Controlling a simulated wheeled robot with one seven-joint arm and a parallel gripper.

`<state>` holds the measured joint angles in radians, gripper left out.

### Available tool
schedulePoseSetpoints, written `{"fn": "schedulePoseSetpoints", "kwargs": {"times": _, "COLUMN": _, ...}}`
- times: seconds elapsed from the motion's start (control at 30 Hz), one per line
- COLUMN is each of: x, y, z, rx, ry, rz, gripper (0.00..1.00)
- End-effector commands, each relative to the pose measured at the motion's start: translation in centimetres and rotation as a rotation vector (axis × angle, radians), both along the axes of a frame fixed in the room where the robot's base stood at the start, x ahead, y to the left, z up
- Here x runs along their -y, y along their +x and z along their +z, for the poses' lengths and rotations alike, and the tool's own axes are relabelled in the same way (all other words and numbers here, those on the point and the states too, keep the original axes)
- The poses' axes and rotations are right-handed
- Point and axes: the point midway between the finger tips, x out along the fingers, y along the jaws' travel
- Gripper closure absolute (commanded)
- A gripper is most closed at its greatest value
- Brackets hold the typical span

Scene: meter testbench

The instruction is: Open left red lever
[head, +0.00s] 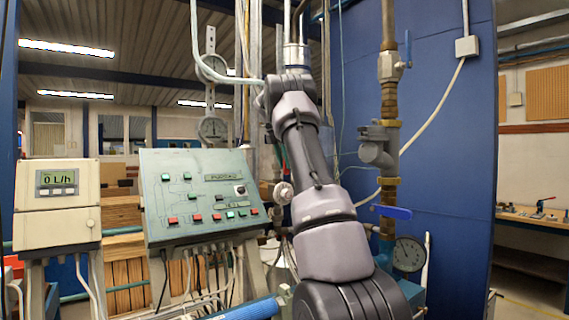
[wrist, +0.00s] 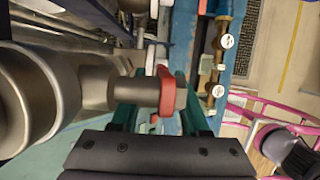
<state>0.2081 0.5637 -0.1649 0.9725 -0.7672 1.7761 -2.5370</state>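A red lever (wrist: 168,90) shows in the middle of the wrist view, at the end of a grey cylindrical valve stem (wrist: 112,91). My gripper (wrist: 155,100) has its two teal fingers spread apart, one on each side of the red lever's near end. The fingers overlap the lever and stem in the picture, and I cannot tell whether either touches. In the head view my arm rises in front of the pipes, and the gripper and red lever are hidden behind it.
A green control panel (head: 200,195) and a flow display box (head: 57,205) stand on the left. Right of my arm are a brass pipe with a blue lever (head: 391,212) and a round gauge (head: 409,254). A blue wall (head: 445,130) is behind. Pink tubing (wrist: 262,100) shows in the wrist view.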

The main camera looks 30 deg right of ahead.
Motion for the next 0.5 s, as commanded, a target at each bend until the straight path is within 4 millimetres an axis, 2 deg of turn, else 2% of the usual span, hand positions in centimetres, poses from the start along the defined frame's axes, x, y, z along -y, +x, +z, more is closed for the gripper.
{"fn": "schedulePoseSetpoints", "kwargs": {"times": 0.27, "x": -0.1, "y": 0.0, "z": 0.4, "rx": 0.0, "ry": -0.002, "rz": 0.0, "gripper": 0.55}}
{"fn": "schedulePoseSetpoints", "kwargs": {"times": 0.37, "x": -0.5, "y": 0.0, "z": 1.7, "rx": 0.002, "ry": -0.003, "rz": -0.001, "gripper": 0.55}}
{"fn": "schedulePoseSetpoints", "kwargs": {"times": 0.5, "x": -1.4, "y": 0.0, "z": 4.4, "rx": 0.004, "ry": -0.003, "rz": -0.001, "gripper": 0.55}}
